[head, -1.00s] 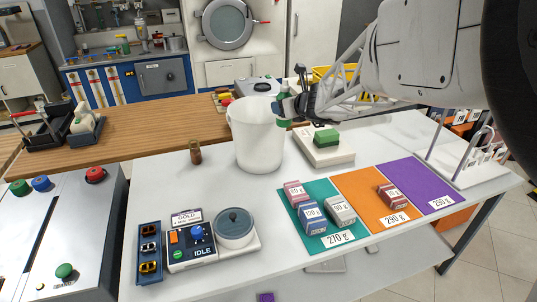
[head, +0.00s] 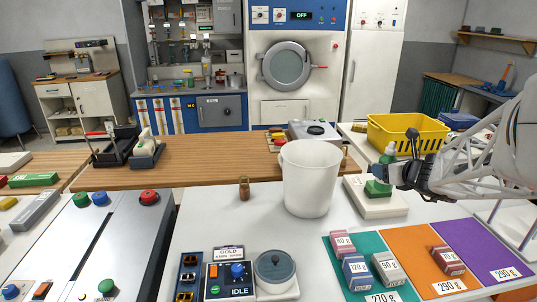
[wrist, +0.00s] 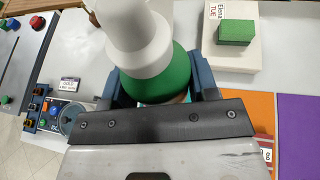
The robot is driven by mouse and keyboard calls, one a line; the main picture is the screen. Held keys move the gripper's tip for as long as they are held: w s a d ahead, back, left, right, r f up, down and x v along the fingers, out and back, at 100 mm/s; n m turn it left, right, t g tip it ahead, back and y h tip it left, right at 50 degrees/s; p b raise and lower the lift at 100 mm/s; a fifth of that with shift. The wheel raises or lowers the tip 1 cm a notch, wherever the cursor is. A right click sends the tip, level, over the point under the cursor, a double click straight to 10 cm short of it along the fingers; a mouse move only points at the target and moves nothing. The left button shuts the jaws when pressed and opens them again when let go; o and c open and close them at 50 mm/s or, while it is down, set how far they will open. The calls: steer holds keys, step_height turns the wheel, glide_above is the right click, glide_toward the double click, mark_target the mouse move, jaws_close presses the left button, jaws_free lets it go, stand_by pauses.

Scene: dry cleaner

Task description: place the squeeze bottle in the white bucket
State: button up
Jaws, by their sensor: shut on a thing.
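The squeeze bottle (head: 388,156) is green with a white part, seen more fully in the wrist view (wrist: 165,78). My gripper (head: 392,174) is shut on it, with one finger on each side in the wrist view. The bottle is held right of the white bucket (head: 308,180), apart from it, in front of or above the white box with the green block in the head view. The bucket stands upright on the white table. Its inside bottom is hidden, and I cannot make the bucket out in the wrist view.
A green block (wrist: 236,32) sits on a white box (wrist: 216,58). A small brown jar (head: 244,187) stands left of the bucket. A scale (head: 276,270) and coloured mats (head: 410,248) with small boxes lie in front. A yellow basket (head: 405,134) is behind.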

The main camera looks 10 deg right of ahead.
steer(key=shift+s+d, duration=0.25)
steer(key=shift+s+f, duration=0.1)
steer(key=shift+f, duration=0.25)
step_height(320, 180, down, 16)
steer(key=shift+r, duration=0.25)
steer(key=shift+f, duration=2.9)
steer(key=shift+f, duration=2.1)
